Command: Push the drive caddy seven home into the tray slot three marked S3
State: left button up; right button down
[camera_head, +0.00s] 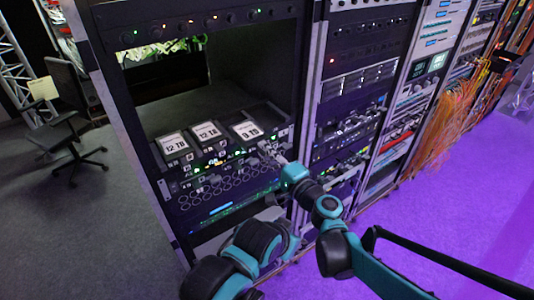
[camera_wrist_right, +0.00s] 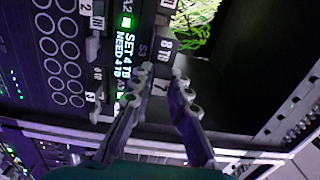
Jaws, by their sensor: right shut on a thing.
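Drive caddy seven (camera_wrist_right: 164,58), dark with labels reading 8 TB and 7, shows in the right wrist view between the fingers of my right gripper (camera_wrist_right: 163,74). The gripper is shut on it. The slot mark S3 (camera_wrist_right: 143,48) is beside the caddy, left of it in that view. How far the caddy sits in the slot cannot be told. In the head view my right gripper (camera_head: 268,150) is at the right end of the tray front (camera_head: 225,178), and the caddy is too small to make out. My left gripper is not in view.
White cards with TB figures (camera_head: 205,133) stand in a row above the tray front. A rack post (camera_head: 306,90) stands close right of my gripper. A chair (camera_head: 68,125) is far left.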

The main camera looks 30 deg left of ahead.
aim_at(251, 139)
jog(key=shift+x, duration=2.85)
jog(key=shift+a, duration=0.25)
jog(key=shift+w+a, duration=0.1)
jog(key=shift+w+a+b, duration=0.1)
jog(key=shift+a+b, duration=0.25)
jog(key=shift+a, duration=0.35)
jog(key=c, duration=1.4)
grip_release()
jog(key=shift+o, duration=0.2)
jog(key=v, duration=0.8)
jog(key=shift+w+d, duration=0.25)
jog(key=shift+d, duration=0.15)
